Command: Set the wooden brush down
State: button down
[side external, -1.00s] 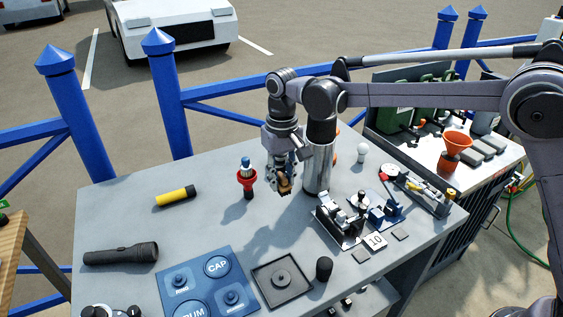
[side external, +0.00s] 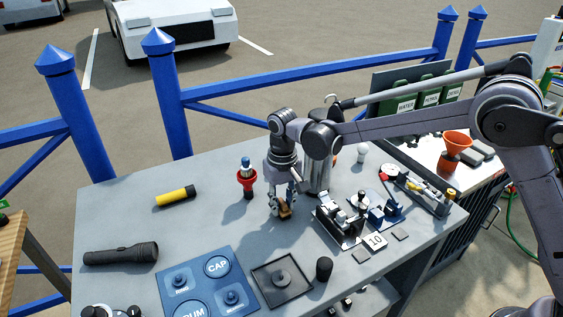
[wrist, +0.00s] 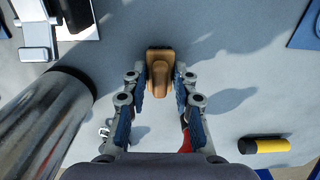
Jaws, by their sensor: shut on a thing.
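The wooden brush (side external: 286,211) is a small brown block with a raised grip. It is between the fingertips of my gripper (side external: 279,203), low over the grey table (side external: 215,225) in the side view. In the wrist view my gripper (wrist: 161,82) is shut on the raised grip of the brush (wrist: 159,68), with one blue-padded finger on each side. The brush's underside is hidden, so I cannot tell whether it touches the table.
A steel cylinder (side external: 318,178) stands close behind and right of my gripper. A metal fixture (side external: 335,222) is at right. A black tray (side external: 262,286) lies in front. The tabletop left of the brush is clear.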

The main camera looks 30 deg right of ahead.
aim_at(282, 201)
jog(key=c, duration=1.1)
grip_release()
jog(key=shift+f, duration=0.1)
jog(key=shift+o, duration=0.2)
notch_tip(282, 201, up, 12)
jog(key=s+d+r+t, duration=0.2)
jog(key=s+d+r, duration=0.3)
jog(key=d, duration=0.2)
jog(key=s+d+f+t, duration=0.2)
jog(key=s+d, duration=0.4)
jog(key=s, duration=0.2)
jog(key=s+d+f+t, duration=0.2)
jog(key=s+d, duration=0.4)
jog(key=s, duration=0.3)
jog(key=shift+s+d+f+t, duration=0.2)
jog(key=shift+f+t, duration=0.1)
jog(key=shift+t, duration=0.2)
jog(key=shift+o, duration=1.3)
jog(key=shift+s+f, duration=0.2)
